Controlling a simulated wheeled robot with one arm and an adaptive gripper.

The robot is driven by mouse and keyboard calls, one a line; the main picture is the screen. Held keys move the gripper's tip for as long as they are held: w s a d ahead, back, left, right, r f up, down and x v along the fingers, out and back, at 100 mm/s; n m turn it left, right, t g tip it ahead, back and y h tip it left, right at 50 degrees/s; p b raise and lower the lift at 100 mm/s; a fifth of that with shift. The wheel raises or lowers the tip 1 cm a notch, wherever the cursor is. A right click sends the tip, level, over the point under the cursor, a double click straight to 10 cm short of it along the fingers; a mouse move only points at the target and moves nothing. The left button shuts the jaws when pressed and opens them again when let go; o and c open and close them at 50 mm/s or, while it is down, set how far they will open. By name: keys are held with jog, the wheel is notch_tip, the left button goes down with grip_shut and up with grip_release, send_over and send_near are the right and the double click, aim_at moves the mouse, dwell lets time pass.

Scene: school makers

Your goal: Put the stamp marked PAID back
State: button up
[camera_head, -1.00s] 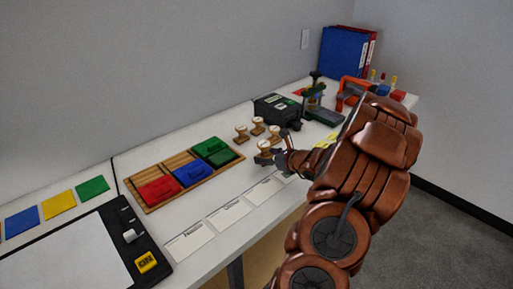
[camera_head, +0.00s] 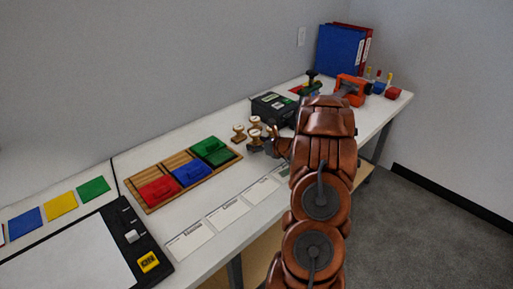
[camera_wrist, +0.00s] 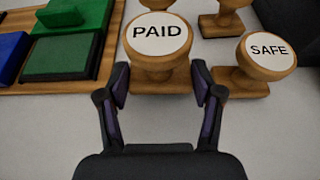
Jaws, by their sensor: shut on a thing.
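The PAID stamp (camera_wrist: 158,48) is wooden with a round white top label, upright in the wrist view. My gripper (camera_wrist: 161,82) has its two dark fingers on either side of it, shut on it. In the head view the gripper (camera_head: 271,147) is at the near side of the stamp cluster, and the stamp it holds (camera_head: 254,139) shows at its tip. I cannot tell whether its base touches the table. The SAFE stamp (camera_wrist: 268,55) stands close at its right, near the right finger. Another stamp (camera_wrist: 222,18) is behind, its top cut off.
A wooden tray (camera_head: 151,205) with red, blue and green ink pads lies to the left. A black box (camera_head: 273,110) stands behind the stamps. Labelled white cards (camera_head: 228,213) lie along the front edge. Table between tray and cards is clear.

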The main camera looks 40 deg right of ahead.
jog(key=shift+f, duration=0.95)
jog(key=shift+f, duration=0.2)
jog(key=o, duration=1.2)
jog(key=shift+r, duration=0.1)
jog(key=shift+c, duration=0.2)
jog(key=shift+r, duration=0.15)
